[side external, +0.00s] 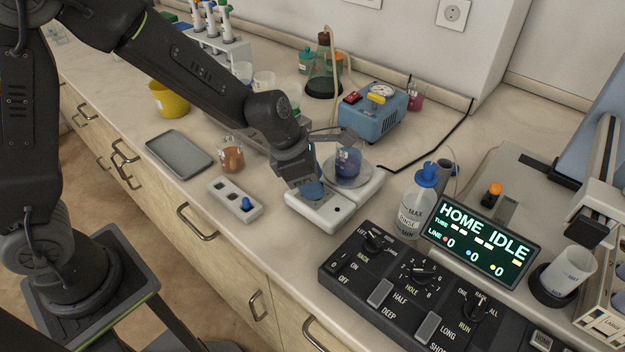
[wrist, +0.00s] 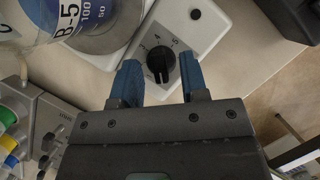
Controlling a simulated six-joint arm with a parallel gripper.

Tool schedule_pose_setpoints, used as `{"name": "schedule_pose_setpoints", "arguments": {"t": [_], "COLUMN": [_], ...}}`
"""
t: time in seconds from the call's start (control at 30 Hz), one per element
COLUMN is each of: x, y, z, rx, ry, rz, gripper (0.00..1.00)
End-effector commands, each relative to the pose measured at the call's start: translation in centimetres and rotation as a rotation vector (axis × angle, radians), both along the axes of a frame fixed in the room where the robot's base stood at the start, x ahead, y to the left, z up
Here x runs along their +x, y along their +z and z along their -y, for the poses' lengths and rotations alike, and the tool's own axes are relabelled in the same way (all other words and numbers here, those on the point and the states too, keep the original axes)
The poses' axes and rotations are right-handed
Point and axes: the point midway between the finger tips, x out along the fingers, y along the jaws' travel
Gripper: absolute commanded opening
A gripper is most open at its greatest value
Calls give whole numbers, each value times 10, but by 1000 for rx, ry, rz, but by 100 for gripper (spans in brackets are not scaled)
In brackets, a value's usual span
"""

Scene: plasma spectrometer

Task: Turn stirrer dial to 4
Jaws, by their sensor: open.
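The stirrer (side external: 322,215) is a white box with a round plate, and a beaker of blue liquid (side external: 347,163) stands on that plate. In the wrist view the stirrer's black dial (wrist: 160,64) shows a raised grip bar running roughly up and down the picture. Small numbers ring it, with a 4 and a 5 at its upper side; which number it points to is hard to tell. My gripper (wrist: 159,72) is open, its blue fingers on either side of the dial with gaps visible. In the side view my gripper (side external: 309,190) is low over the stirrer's front and hides the dial.
The beaker marked B-5 (wrist: 62,14) is close by at upper left in the wrist view. A small black knob (wrist: 195,14) is on the stirrer. A switch box (side external: 236,199) stands left, a rinse bottle (side external: 413,205) right, and a control panel (side external: 400,290) in front right.

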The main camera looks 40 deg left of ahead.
Motion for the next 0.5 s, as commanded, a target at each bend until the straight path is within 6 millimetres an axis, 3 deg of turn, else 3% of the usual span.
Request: {"name": "schedule_pose_setpoints", "arguments": {"t": [0.33, 0.5], "x": [1, 1], "y": [-3, -3], "z": [1, 1], "rx": [0, 0], "ry": [1, 0], "rz": [0, 0], "gripper": [39, 23]}}
